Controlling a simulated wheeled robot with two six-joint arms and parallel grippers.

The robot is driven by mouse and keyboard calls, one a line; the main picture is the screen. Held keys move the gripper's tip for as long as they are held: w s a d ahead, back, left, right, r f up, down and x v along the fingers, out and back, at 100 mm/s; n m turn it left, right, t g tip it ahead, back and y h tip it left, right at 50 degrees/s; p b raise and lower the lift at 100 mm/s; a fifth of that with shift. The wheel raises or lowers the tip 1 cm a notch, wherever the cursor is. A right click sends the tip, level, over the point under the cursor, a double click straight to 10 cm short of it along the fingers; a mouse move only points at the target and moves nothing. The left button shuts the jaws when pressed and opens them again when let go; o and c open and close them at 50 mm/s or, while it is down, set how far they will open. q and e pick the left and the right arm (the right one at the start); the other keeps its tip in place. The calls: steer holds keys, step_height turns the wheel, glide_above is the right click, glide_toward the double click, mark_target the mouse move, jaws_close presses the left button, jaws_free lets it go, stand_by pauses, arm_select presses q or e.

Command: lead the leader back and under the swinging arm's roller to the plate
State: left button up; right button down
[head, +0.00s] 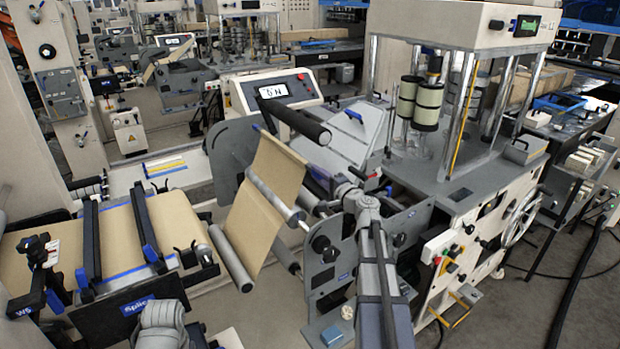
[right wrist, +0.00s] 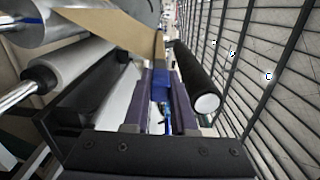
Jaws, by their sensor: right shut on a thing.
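The kraft leader (head: 272,185) hangs as a tan sheet between the rollers in the middle of the head view, with a small blue patch at its upper edge. In the right wrist view the kraft (right wrist: 115,28) curves toward my right gripper (right wrist: 160,90), which is shut on the leader's blue end (right wrist: 160,78). In the head view my right gripper (head: 318,180) is partly hidden behind the machine side. A black roller (head: 292,122) crosses just above it; it also shows in the wrist view (right wrist: 195,82). The splice plate (head: 145,300) is at lower left. My left gripper is not visible.
Grey rollers (head: 275,200) and (head: 230,258) lie beside the leader. Blue-edged clamp bars (head: 147,222) cross kraft on the splice table. A dark grid (right wrist: 262,70) fills the wrist view's right side.

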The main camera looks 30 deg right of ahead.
steer(key=d, duration=0.7)
steer(key=shift+w+d, duration=0.3)
steer(key=shift+d, duration=0.05)
step_height(320, 180, down, 6)
steer(key=d+b, duration=0.2)
steer(key=b, duration=0.4)
steer(key=shift+d, duration=0.35)
steer(key=shift+f, duration=0.1)
stand_by(0.7)
steer(key=shift+f+b, duration=0.1)
steer(key=shift+b, duration=0.25)
steer(key=shift+w+f+b, duration=0.1)
steer(key=shift+f+b, duration=1.15)
steer(key=shift+f, duration=0.1)
